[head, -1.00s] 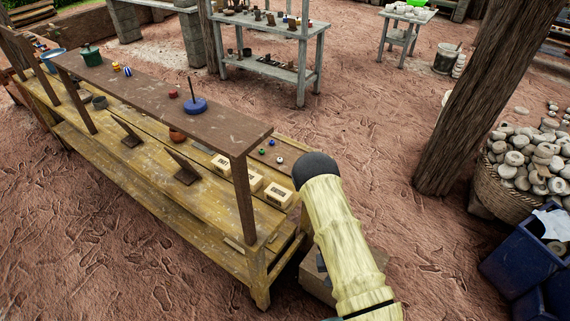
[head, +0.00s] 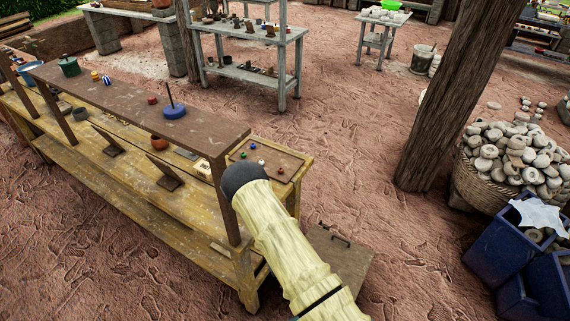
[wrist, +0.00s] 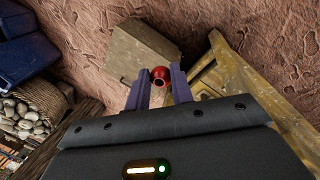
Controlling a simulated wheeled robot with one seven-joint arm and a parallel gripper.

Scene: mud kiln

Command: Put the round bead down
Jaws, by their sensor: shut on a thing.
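In the wrist view the round bead (wrist: 160,74) is red and glossy, with a dark hole facing me. My gripper (wrist: 161,76) is shut on it, a purple-grey finger on each side near the tips. The bead shows against reddish ground and the corner of a wooden box, with nothing visible touching it from below. In the head view my arm hides the gripper and the held bead.
A brown raised shelf (head: 120,98) on posts runs above the bench, carrying a blue disc with a peg (head: 174,111). A wooden box (head: 345,262) stands on the ground right of the bench. A thick post (head: 455,100) and a basket of clay pieces (head: 470,180) are farther right.

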